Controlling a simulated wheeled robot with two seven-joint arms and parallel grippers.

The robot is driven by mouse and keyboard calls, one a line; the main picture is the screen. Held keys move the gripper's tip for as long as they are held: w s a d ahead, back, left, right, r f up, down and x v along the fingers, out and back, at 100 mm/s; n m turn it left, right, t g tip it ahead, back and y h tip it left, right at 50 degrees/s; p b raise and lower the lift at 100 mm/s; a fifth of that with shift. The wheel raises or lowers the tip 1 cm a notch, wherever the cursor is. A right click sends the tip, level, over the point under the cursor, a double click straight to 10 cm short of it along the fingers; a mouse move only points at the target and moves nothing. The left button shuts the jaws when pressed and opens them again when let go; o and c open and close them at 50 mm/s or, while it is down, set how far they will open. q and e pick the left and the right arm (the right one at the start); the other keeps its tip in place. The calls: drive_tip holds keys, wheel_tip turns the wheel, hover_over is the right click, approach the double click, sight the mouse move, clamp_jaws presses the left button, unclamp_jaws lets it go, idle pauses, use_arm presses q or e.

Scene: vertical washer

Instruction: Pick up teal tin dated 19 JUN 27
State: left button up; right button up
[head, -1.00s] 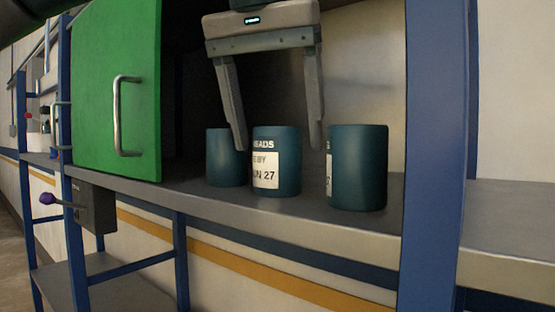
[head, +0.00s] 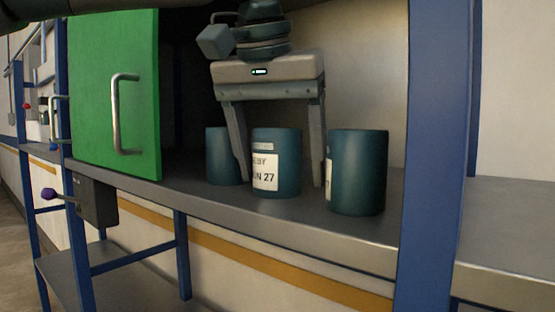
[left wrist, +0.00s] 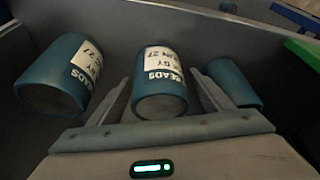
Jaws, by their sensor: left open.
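Three teal tins stand upright on the grey shelf. The middle tin (head: 276,180) has a white label reading in part "UN 27"; the day is not readable. It also shows in the left wrist view (left wrist: 160,103), with "BEADS" on its label. My left gripper (head: 280,184) points down, open, with one finger on each side of the middle tin; I cannot tell whether they touch it. Another tin (head: 221,155) stands to the left, partly behind a finger. A third tin (head: 358,172) stands to the right, its label mostly turned away. My right gripper is not in view.
A green door (head: 115,90) with a metal handle stands at the left of the shelf (head: 200,200). A blue post (head: 433,150) rises at the right. A grey box (head: 97,205) with a purple-knobbed lever hangs below the door.

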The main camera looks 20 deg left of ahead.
sight(281, 140)
use_arm(q)
drive_tip(key=shift+c, duration=0.6)
drive_tip(key=c, duration=1.2)
drive_tip(key=shift+r, duration=0.15)
drive_tip(key=shift+r+b, duration=0.85)
drive_tip(key=shift+r, duration=0.55)
drive_tip(key=shift+s+a+r+b, duration=0.1)
drive_tip(key=shift+s+b, duration=1.1)
drive_tip(key=shift+s, duration=1.8)
drive_tip(key=shift+s+a+r+b, duration=0.1)
drive_tip(key=shift+s+b, duration=1.05)
drive_tip(key=shift+s, duration=1.9)
drive_tip(key=shift+s+a+r+b, duration=0.1)
drive_tip(key=shift+s+b, duration=1.1)
drive_tip(key=shift+s, duration=1.8)
